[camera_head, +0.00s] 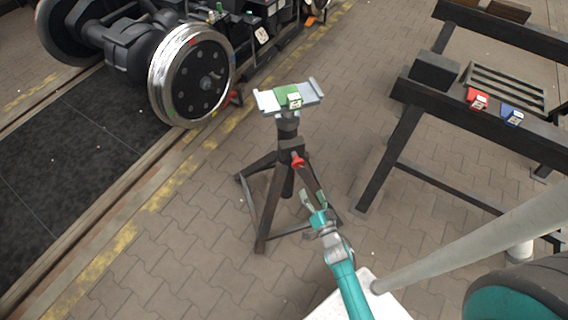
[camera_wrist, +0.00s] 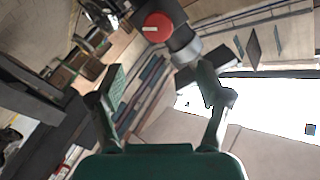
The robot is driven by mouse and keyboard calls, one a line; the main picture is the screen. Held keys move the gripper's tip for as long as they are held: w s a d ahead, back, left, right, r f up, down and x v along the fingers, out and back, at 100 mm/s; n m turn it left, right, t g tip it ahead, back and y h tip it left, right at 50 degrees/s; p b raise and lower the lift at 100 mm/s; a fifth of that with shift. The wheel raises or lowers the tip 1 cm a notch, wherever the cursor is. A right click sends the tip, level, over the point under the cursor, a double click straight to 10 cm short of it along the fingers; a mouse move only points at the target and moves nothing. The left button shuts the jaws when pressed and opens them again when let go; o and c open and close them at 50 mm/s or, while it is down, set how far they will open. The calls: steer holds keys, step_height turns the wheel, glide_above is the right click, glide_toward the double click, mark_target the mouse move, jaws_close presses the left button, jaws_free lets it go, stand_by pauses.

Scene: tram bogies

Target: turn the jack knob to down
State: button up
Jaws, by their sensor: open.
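The jack (camera_head: 285,145) is a dark stand on splayed legs with a pale plate on top. Its red knob (camera_head: 297,162) sits on the upper column, on the side toward me. In the wrist view the round red knob (camera_wrist: 157,22) shows at the top, with a pale mark reaching left across its face. My gripper (camera_head: 313,198) is below and slightly right of the knob in the head view, apart from it. In the wrist view its fingers (camera_wrist: 160,85) are spread and nothing is between them. I cannot tell which setting the mark stands for.
A dark rack (camera_head: 480,118) with red and blue tagged items stands at the right. A wheelset (camera_head: 192,75) on rails is at the upper left. Paved floor around the jack is open.

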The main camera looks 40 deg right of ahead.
mark_target(299, 165)
steer(key=shift+m, duration=0.3)
steer(key=x, duration=1.4)
steer(key=shift+w+d+f, duration=0.1)
steer(key=shift+d, duration=0.05)
steer(key=c, duration=1.2)
